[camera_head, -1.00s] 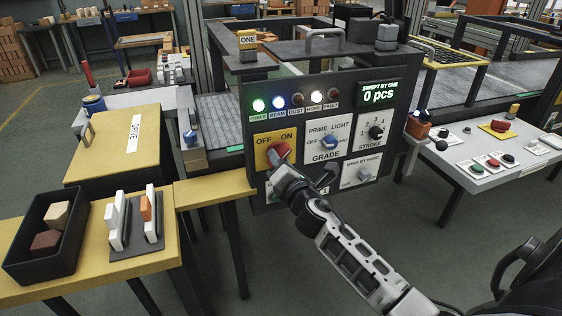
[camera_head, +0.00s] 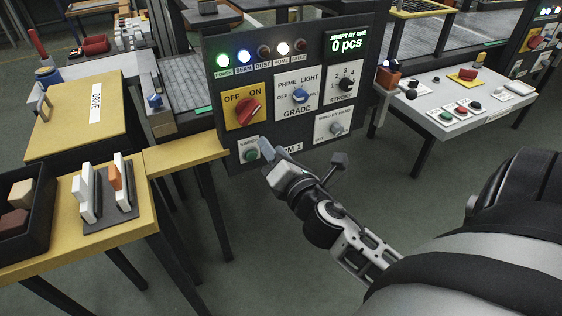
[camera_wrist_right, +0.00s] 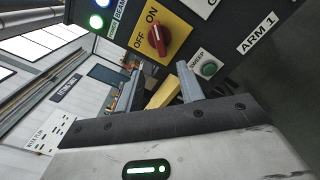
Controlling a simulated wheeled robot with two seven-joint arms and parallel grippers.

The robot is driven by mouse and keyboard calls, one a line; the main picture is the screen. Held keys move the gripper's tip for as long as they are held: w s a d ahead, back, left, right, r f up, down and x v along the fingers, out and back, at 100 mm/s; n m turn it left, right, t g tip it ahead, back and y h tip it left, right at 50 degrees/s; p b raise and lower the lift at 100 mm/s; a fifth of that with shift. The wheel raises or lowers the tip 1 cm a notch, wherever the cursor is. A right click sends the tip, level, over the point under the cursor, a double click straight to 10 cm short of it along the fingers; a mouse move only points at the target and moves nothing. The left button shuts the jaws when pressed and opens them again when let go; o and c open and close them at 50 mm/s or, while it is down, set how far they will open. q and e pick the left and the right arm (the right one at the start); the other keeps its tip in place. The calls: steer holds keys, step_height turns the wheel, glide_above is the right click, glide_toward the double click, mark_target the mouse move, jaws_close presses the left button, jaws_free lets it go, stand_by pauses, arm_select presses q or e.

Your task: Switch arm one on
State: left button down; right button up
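The red rotary knob (camera_head: 249,110) sits on a yellow OFF/ON plate on the dark control panel (camera_head: 312,58) labelled ARM 1. Its handle slants up toward the word ON. The knob also shows in the right wrist view (camera_wrist_right: 159,39), again pointing toward ON. My right gripper (camera_head: 272,152) is below the knob, apart from it, near the green SWEEP button (camera_head: 251,155). In the right wrist view the gripper (camera_wrist_right: 160,85) has its two fingers spread with nothing between them. My left gripper is not in view.
Green, blue and white lamps are lit; the display (camera_head: 346,45) reads 0 pcs. A grade knob (camera_head: 298,95) and stroke knob (camera_head: 345,84) are beside the red one. A yellow bench (camera_head: 150,200) stands left, a white control table (camera_head: 440,118) right.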

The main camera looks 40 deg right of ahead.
steer(key=shift+v, duration=1.45)
steer(key=s+a+f+m+g+y, duration=0.3)
steer(key=s+a+f+m, duration=0.2)
steer(key=a+f+m, duration=0.3)
steer(key=s+a+f+m+g+y, duration=0.3)
steer(key=a+f+m, duration=0.5)
steer(key=m, duration=0.5)
steer(key=shift+s+f+g+y, duration=0.4)
steer(key=shift+s+f+y, duration=0.35)
steer(key=shift+s, duration=0.35)
steer(key=shift+r, duration=0.1)
